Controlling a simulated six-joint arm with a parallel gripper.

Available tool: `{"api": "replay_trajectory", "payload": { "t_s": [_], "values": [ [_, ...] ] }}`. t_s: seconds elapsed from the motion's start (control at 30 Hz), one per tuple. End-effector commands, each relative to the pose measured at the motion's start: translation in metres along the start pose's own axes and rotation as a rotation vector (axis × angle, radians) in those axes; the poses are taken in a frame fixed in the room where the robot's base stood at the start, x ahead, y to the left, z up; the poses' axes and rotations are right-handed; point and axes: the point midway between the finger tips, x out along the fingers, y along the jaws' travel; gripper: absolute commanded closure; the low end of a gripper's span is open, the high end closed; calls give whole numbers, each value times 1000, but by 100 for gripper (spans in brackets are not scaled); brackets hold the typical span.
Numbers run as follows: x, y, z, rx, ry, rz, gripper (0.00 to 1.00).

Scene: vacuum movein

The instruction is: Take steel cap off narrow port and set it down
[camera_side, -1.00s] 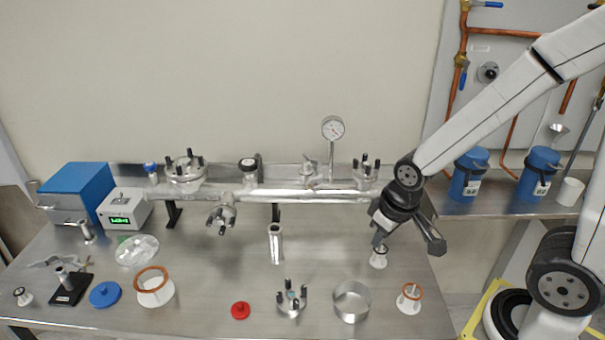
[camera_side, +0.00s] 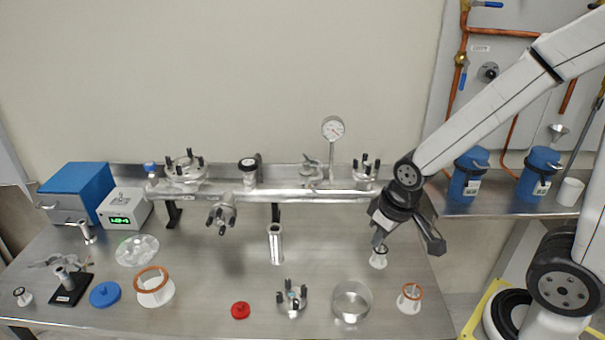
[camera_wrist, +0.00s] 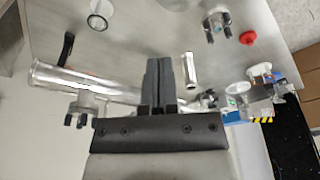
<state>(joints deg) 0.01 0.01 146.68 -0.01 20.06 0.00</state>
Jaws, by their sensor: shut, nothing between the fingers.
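A steel cap with black wing nuts (camera_side: 366,170) sits on the smaller upright port at the right end of the steel manifold (camera_side: 310,196). In the wrist view, what looks like the same cap (camera_wrist: 82,108) shows at the left, beside the shiny pipe. My gripper (camera_side: 379,243) is shut and empty, pointing down in front of the manifold's right end. Its fingertips appear just above a small white-based fitting (camera_side: 379,261); whether they touch it I cannot tell. In the wrist view, the closed dark fingers (camera_wrist: 160,66) are at the middle.
A larger wing-nut cap (camera_side: 186,170) stands on the left port. An upright steel tube (camera_side: 276,246) stands mid-bench. A red cap (camera_side: 240,310), a wing-nut clamp (camera_side: 291,300), a clear ring (camera_side: 351,303) and an orange-rimmed fitting (camera_side: 409,298) line the front. The bench has bare patches between them.

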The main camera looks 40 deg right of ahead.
Motion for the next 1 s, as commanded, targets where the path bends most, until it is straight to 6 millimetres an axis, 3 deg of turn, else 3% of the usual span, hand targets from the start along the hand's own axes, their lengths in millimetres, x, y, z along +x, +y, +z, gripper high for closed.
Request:
{"api": "replay_trajectory", "payload": {
  "t_s": [0.2, 0.4, 0.43, 0.77, 1.0],
  "values": [
    [0, 0, 0, 0, 0, 0, 100],
    [0, 0, 0, 0, 0, 0, 36],
    [0, 0, 0, 0, 0, 0, 30],
    [0, 0, -1, -2, 0, 0, 30],
    [-1, 3, -22, -36, -8, 0, 30]
  ]
}}
